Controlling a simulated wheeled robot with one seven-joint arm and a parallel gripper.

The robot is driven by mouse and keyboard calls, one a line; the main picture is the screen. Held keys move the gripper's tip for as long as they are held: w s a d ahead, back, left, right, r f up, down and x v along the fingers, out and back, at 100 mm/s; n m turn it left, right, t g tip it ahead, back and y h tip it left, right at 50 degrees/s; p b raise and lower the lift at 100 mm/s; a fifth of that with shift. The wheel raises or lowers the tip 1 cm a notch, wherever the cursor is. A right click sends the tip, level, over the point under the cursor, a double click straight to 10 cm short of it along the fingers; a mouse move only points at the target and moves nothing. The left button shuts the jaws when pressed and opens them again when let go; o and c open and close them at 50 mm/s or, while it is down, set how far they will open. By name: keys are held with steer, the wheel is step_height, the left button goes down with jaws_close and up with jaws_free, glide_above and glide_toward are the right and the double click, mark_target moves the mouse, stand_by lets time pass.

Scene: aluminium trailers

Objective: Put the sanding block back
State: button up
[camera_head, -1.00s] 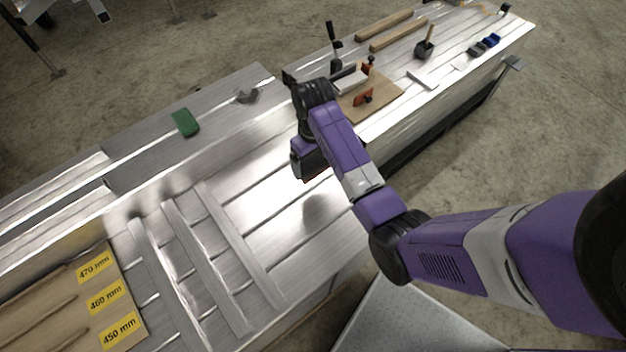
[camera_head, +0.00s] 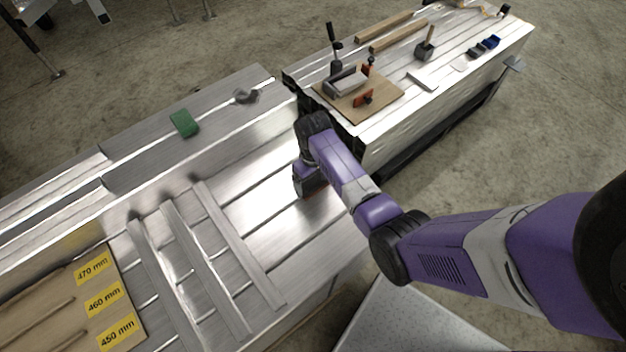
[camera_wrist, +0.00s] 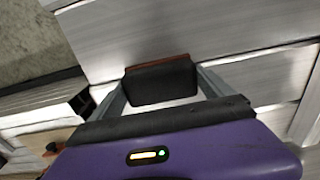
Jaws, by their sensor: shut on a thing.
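In the wrist view my gripper (camera_wrist: 160,88) is shut on a dark block with a reddish-brown edge, the sanding block (camera_wrist: 162,84). The block sits between the two grey fingers, over bare aluminium planks. In the head view my gripper (camera_head: 309,190) points down over the trailer bed (camera_head: 262,192). I cannot tell whether the block touches the bed.
A wooden board (camera_head: 385,98) with orange clamps lies on the bench to the upper right. A green pad (camera_head: 184,123) and a grey metal piece (camera_head: 246,96) lie on the rear ledge. Raised slats (camera_head: 205,265) and a labelled wooden board (camera_head: 112,330) are at the lower left.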

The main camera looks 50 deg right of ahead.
steer(key=shift+f, duration=0.15)
steer(key=o, duration=1)
steer(key=shift+o, duration=0.2)
